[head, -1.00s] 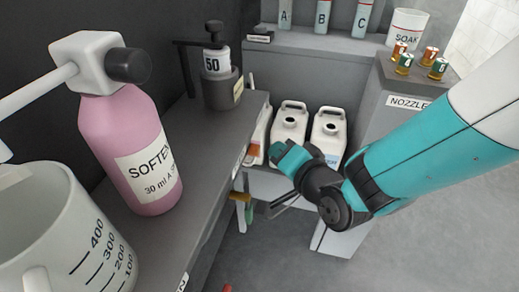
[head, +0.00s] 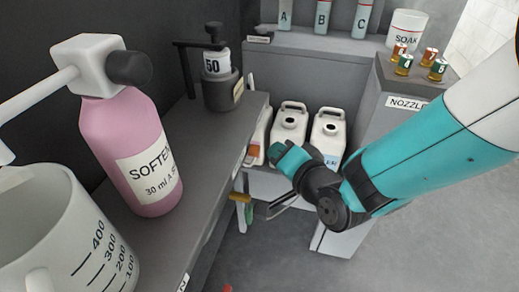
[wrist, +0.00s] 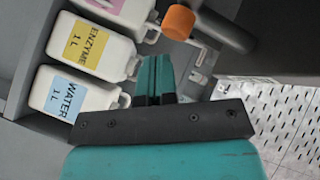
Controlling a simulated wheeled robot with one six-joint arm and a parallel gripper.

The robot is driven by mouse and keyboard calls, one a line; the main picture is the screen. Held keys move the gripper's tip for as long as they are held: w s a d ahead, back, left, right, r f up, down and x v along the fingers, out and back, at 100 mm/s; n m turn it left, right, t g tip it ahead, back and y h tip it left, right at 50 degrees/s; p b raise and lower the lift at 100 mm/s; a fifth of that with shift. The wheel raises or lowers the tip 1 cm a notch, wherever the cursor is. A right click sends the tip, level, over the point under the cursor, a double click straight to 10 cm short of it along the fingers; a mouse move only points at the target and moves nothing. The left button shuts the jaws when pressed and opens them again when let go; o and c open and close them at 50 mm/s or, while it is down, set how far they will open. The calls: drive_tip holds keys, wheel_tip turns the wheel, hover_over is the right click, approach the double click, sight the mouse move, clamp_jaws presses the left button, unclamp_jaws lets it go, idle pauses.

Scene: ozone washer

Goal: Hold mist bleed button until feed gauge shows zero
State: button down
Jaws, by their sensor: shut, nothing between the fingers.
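My gripper (wrist: 154,80) shows in the wrist view as two teal fingers closed together, with nothing between them. It points toward a grey surface beside the jugs. I cannot make out the mist bleed button or the feed gauge in either view. A small pale fitting (wrist: 198,78) is just right of the fingers in the wrist view; I cannot tell what it is.
White jugs labelled ENZYME (wrist: 94,45) and WATER (wrist: 74,94) stand left of my gripper. An orange cap (wrist: 178,22) is above it. Open floor (head: 400,245) lies right.

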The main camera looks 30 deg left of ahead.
drive_tip(key=shift+s+a+r+p, duration=0.1)
drive_tip(key=shift+a+p, duration=0.2)
drive_tip(key=shift+p, duration=0.1)
drive_tip(key=shift+s+a, duration=0.15)
drive_tip(key=shift+a, duration=0.15)
drive_tip(key=shift+a+r+p, duration=0.3)
drive_tip(key=shift+r+p, duration=0.05)
drive_tip(key=shift+p, duration=0.45)
idle(0.6)
drive_tip(key=shift+a+f, duration=0.2)
drive_tip(key=shift+a, duration=0.25)
drive_tip(key=shift+d+r, duration=0.25)
drive_tip(key=shift+d, duration=0.15)
idle(1.7)
drive_tip(key=w+d+b, duration=0.1)
drive_tip(key=d+b, duration=0.5)
idle(0.7)
